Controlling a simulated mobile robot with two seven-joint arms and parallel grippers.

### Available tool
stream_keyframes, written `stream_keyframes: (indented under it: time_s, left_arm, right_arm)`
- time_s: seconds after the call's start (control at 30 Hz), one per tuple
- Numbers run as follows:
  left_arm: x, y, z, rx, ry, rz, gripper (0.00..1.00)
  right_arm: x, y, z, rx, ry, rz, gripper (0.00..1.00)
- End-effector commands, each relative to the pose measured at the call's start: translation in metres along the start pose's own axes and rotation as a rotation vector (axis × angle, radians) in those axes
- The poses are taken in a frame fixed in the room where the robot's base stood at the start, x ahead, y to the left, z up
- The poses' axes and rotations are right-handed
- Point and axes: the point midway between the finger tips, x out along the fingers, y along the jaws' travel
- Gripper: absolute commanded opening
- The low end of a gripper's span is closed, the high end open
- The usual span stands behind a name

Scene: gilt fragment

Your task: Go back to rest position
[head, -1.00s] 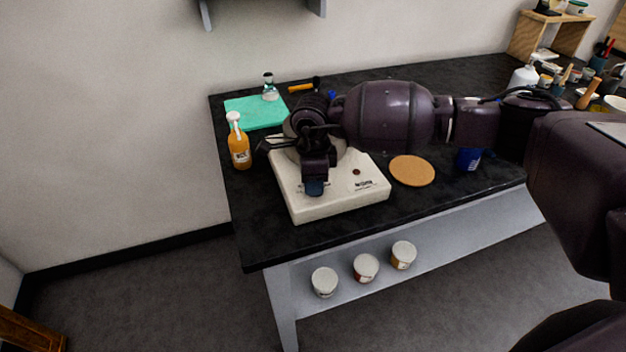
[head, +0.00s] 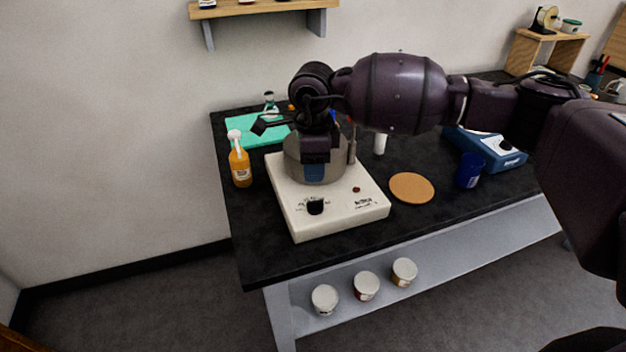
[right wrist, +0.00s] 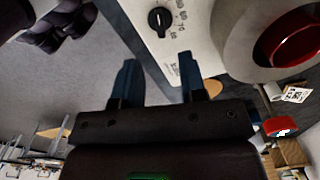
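My right gripper (head: 315,172) hangs in front of and above a white hot plate (head: 285,205) and partly hides a grey pot (head: 296,160) standing on it. In the right wrist view, the two dark blue fingers of the right gripper (right wrist: 159,65) are spread apart with nothing between them. That view also shows the hot plate's black knob (right wrist: 159,20) and the pot's pale rim (right wrist: 234,50) with red inside. My left gripper is in neither view.
An orange bottle (head: 240,165) and a green mat (head: 245,131) are left of the hot plate. A cork disc (head: 411,188), a blue cup (head: 469,170) and a blue device (head: 505,157) are to its right. Several lidded jars (head: 365,286) stand on the lower shelf.

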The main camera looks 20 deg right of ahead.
Motion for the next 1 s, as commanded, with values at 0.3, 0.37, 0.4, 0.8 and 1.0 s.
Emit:
stream_keyframes:
  time_s: [0.3, 0.37, 0.4, 0.8, 1.0]
  left_arm:
    - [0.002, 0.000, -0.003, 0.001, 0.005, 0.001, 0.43]
    - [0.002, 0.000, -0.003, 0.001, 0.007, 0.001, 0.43]
    - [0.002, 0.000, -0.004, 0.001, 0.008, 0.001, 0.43]
    - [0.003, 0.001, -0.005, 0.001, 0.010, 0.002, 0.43]
    - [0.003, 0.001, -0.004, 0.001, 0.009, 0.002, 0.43]
  right_arm:
    - [-0.014, 0.000, 0.000, 0.000, -0.001, 0.001, 0.38]
    - [-0.014, 0.000, 0.000, 0.000, -0.001, 0.001, 0.38]
    - [-0.014, 0.000, 0.000, 0.000, -0.001, 0.001, 0.38]
    - [0.004, 0.023, 0.025, -0.008, -0.128, 0.070, 0.38]
    - [0.023, 0.091, 0.094, 0.041, -0.542, 0.293, 0.38]
